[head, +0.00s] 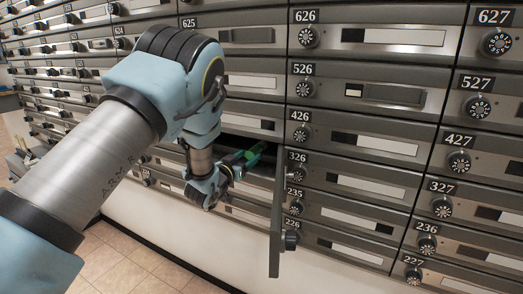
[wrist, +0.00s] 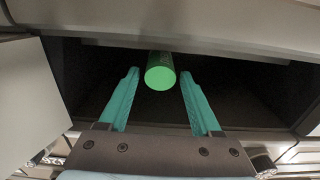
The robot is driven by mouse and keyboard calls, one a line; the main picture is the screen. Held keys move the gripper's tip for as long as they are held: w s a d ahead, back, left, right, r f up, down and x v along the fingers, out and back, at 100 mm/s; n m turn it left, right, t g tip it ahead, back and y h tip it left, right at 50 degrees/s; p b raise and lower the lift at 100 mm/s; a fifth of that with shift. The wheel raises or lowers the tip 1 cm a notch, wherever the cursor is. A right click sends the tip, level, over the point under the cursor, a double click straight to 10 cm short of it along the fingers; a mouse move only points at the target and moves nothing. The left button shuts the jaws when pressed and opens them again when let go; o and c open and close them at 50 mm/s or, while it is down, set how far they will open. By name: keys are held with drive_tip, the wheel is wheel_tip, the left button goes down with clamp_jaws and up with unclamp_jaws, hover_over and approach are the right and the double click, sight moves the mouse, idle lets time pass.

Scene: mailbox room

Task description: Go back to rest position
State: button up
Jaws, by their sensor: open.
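My gripper (wrist: 160,100) is open in the wrist view, its two teal fingers reaching into a dark mailbox compartment (wrist: 90,75). A green cylinder (wrist: 160,72) lies in the compartment with its round end facing me, between and a little beyond the fingertips. I see a gap between it and each finger. In the head view my gripper (head: 238,165) is at the mouth of the open compartment, and a bit of green (head: 254,154) shows there. Much of the compartment is hidden behind my arm in the head view.
The compartment's door (head: 276,225) is swung open and stands out from the wall, just right of my gripper; it also shows at the left of the wrist view (wrist: 30,105). Rows of closed, numbered mailboxes (head: 385,95) fill the wall. Tiled floor (head: 130,255) is clear below.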

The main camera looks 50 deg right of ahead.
drive_tip(key=shift+w+d, duration=0.2)
drive_tip(key=shift+d, duration=0.5)
drive_tip(key=shift+c, duration=0.2)
clamp_jaws()
idle(0.9)
drive_tip(key=shift+r, duration=0.3)
drive_tip(key=b+v, duration=0.2)
drive_tip(key=v, duration=1.8)
drive_tip(key=shift+b, duration=0.35)
